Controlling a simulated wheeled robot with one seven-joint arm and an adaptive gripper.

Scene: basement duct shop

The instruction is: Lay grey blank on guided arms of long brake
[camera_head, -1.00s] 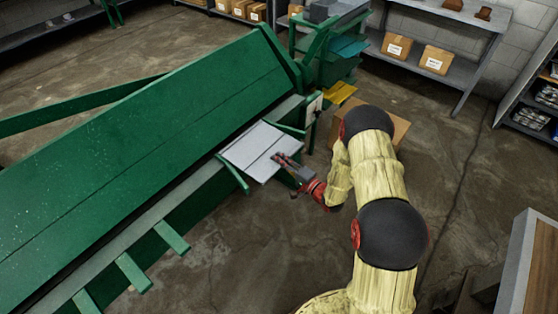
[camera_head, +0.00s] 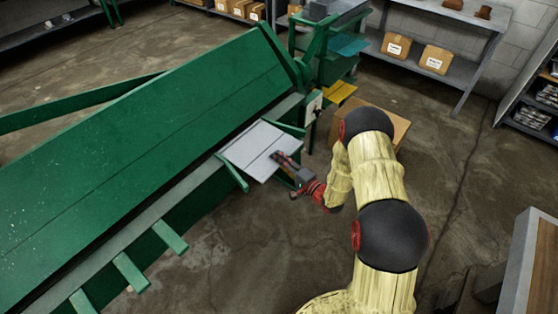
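The long brake (camera_head: 140,150) is a big green machine running diagonally across the left and middle of the view. The grey blank (camera_head: 256,141) is a flat light sheet at the brake's far right end. It lies over the green arms, between one arm (camera_head: 234,174) at its left and another (camera_head: 284,129) at its far right. My gripper (camera_head: 280,160) is at the blank's near right edge, with its fingertips over or at that edge. The fingers are too small to tell whether they grip the sheet.
Several bare green arms (camera_head: 173,237) stick out along the brake's near side at lower left. A cardboard box (camera_head: 396,127) stands behind my arm. A wood-topped bench (camera_head: 540,265) is at lower right. The floor between brake and bench is largely clear.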

